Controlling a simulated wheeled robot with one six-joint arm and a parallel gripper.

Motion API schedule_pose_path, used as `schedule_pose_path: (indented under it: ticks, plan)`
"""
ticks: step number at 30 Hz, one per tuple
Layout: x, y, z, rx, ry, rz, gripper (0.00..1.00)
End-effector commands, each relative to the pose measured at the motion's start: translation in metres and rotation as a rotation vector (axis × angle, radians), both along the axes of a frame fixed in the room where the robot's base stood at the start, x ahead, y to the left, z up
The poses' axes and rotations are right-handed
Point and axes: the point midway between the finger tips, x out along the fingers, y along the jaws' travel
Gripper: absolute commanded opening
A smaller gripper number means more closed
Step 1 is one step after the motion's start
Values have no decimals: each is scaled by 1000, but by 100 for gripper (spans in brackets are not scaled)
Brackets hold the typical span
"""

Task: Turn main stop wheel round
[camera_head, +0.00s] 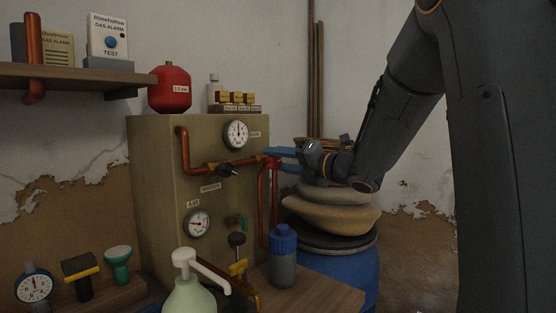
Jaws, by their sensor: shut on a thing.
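The main stop wheel (273,163), a small red part, is at the right end of the copper pipe on the front of the olive-green cabinet (155,200). I see it nearly edge-on and partly hidden. My gripper (274,159) comes in from the right, its blue fingers reaching to the wheel, one above the other. It is shut on the wheel. The exact contact between fingers and rim is too small to see.
A pressure gauge (236,134) is above the pipe, another (198,224) below. Below stand a blue-capped bottle (283,262) and a pale green pump bottle (190,290). Sacks (330,212) on a blue drum (345,275) lie under my forearm. A shelf (75,76) is upper left.

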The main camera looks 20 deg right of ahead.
Motion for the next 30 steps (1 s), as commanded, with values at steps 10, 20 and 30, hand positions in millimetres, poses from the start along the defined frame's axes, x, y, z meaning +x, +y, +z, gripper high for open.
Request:
schedule_pose_path:
  ticks: [10, 20, 30]
  plan:
    - [0, -2, -1, 268, 195, -1, 17]
    - [0, -2, -4, 521, 379, -1, 17]
    - [0, -2, -6, 762, 554, -2, 17]
